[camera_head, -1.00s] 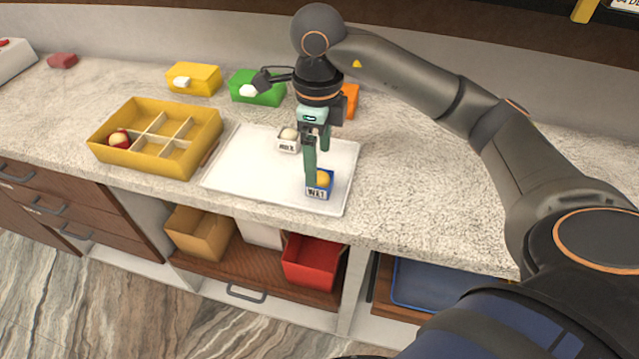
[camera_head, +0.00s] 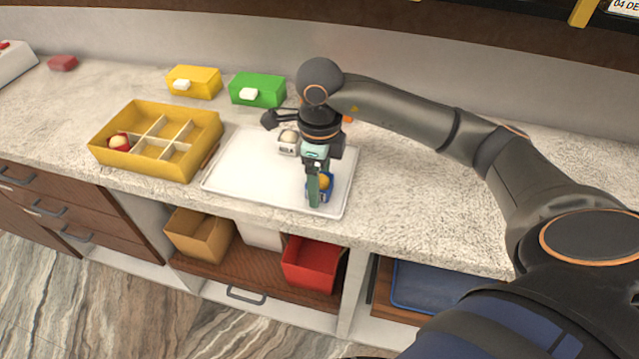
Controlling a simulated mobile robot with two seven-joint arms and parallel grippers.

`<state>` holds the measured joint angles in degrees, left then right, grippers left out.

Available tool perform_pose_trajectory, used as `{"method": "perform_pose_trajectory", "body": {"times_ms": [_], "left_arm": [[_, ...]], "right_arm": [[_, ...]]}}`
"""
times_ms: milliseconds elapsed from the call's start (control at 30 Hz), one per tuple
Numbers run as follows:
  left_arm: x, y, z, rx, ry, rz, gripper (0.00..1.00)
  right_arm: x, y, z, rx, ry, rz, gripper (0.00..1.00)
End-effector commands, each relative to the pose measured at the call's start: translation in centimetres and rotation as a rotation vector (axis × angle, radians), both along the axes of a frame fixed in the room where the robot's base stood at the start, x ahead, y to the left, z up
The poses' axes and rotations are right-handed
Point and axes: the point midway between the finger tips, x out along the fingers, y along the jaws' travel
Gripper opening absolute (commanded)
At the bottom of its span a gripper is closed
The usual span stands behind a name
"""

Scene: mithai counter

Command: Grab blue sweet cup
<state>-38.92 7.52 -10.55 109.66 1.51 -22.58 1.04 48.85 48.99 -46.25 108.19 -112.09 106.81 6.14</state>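The blue sweet cup (camera_head: 326,194) holds a round yellow-orange sweet and sits on the right front part of the white tray (camera_head: 245,168). My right gripper (camera_head: 319,190) points down over the blue cup, with one green finger in front of it and hiding part of it. The other finger is mostly hidden, so I cannot tell whether the fingers touch the cup. A white cup (camera_head: 288,147) with a pale sweet stands on the tray behind and left of the gripper. My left gripper is not in view.
A yellow divided box (camera_head: 112,158) with a red cup in one compartment stands left of the tray. Yellow (camera_head: 200,85) and green (camera_head: 262,92) boxes stand at the back. The counter right of the tray is clear.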

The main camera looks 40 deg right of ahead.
Motion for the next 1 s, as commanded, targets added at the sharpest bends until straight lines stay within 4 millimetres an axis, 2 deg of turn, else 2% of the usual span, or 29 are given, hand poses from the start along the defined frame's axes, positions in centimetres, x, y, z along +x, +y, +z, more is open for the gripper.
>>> {"method": "perform_pose_trajectory", "body": {"times_ms": [67, 667, 1000], "left_arm": [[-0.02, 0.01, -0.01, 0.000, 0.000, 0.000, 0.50], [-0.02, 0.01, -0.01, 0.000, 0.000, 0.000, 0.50], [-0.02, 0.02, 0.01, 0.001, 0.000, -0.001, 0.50]], "right_arm": [[0.01, 0.02, 0.02, 0.000, 0.000, 0.000, 0.70], [0.01, 0.02, 0.05, 0.001, -0.001, 0.000, 0.03], [0.06, 0.02, 0.44, 0.001, -0.002, 0.000, 0.01]]}}
